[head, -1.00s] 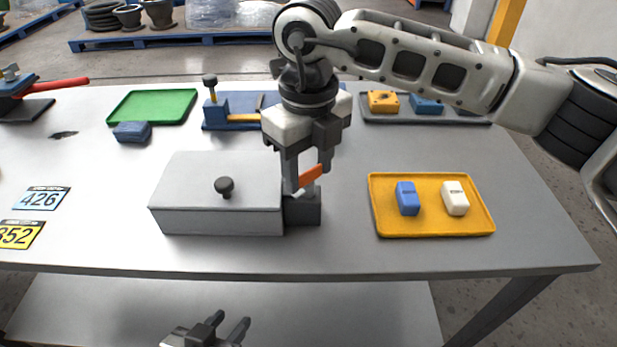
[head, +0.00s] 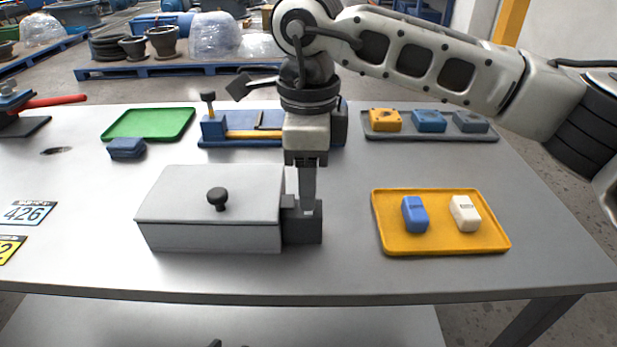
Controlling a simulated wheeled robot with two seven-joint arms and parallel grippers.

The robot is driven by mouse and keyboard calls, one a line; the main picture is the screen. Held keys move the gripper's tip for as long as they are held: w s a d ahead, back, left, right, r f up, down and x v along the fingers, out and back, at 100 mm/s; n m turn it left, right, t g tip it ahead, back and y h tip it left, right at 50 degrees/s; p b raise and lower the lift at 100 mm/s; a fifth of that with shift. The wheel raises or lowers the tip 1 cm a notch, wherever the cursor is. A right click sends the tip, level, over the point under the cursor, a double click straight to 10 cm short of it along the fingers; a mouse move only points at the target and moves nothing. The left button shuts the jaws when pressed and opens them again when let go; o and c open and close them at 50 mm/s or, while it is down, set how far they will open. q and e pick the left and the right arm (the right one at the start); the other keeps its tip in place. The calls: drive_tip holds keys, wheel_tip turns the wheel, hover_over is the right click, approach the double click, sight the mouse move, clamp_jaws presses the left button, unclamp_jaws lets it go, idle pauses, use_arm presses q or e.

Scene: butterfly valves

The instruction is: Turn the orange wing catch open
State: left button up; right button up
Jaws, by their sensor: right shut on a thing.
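A grey box (head: 208,238) with a lid and a black knob (head: 217,198) stands on the table, its lid lying closed. A dark grey block (head: 303,229) is at its right end. My right gripper (head: 308,208) points down over this block, its fingers shut. The orange wing catch is hidden now behind the fingers, which are closed on it as far as I can tell.
A yellow tray (head: 440,248) with a blue and a white piece lies right of the box. Behind are a green tray (head: 150,123), a blue block (head: 127,148), a blue fixture (head: 215,130) and a grey tray (head: 380,133) of parts. The front table strip is clear.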

use_arm(q)
drive_tip(key=shift+f, duration=0.1)
use_arm(e)
drive_tip(key=shift+r+n, duration=0.1)
drive_tip(key=shift+n, duration=0.3)
drive_tip(key=shift+c, duration=0.2)
drive_tip(key=o, duration=1)
use_arm(q)
drive_tip(key=shift+s+p, duration=0.15)
drive_tip(key=shift+p, duration=0.4)
use_arm(e)
wheel_tip(320, 180, up, 16)
